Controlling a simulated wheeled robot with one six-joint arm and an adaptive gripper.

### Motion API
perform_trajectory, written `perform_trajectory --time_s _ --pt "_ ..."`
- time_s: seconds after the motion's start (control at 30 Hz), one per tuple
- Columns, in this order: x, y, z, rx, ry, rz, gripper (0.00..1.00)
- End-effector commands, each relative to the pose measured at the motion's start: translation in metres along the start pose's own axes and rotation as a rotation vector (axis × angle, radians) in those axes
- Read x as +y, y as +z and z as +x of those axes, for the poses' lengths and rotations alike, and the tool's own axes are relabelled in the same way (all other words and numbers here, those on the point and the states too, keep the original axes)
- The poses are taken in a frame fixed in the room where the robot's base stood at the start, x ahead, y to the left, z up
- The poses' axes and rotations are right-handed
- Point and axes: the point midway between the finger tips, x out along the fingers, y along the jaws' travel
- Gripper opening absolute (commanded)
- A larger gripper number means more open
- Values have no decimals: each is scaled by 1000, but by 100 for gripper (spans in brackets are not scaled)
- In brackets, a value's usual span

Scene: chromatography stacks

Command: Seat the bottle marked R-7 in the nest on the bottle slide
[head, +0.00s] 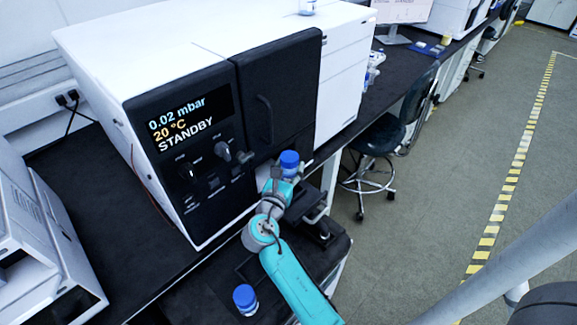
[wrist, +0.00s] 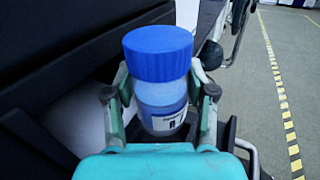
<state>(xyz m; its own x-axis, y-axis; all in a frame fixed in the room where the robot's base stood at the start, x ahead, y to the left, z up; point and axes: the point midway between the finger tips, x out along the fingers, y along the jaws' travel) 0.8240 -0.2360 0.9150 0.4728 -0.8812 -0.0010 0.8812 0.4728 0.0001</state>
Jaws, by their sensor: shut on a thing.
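My gripper (wrist: 161,96) is shut on a bottle with a blue cap (wrist: 157,52). The bottle holds blue liquid, looks upright, and has a white label whose mark I cannot read. In the head view the held bottle's blue cap (head: 289,158) shows in front of the instrument's right black door, while the arm hides much of its body. A dark platform (head: 308,205), which looks like the bottle slide, lies just below and to the right of the gripper. Its nest cannot be made out.
A second blue-capped bottle (head: 245,298) stands on the black bench at lower front. The large white instrument (head: 205,40) has a black front with knobs and a display reading STANDBY. A chair (head: 372,140) stands to the right, with open floor beyond.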

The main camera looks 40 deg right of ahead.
Motion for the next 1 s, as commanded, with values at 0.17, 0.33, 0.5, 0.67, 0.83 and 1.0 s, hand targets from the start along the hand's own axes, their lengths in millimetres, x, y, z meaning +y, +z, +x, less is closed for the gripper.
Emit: perform_trajectory --time_s 0.17,0.33,0.5,0.67,0.83,1.0 --pt "0 -14 0 0 0 -3 13" --pt "0 -27 0 0 0 -3 13" --pt "0 -40 0 0 0 -2 13" --pt "0 -48 0 -2 0 -2 13" --pt "0 -53 0 -1 0 -1 13" --pt "0 -54 0 -1 0 0 13"
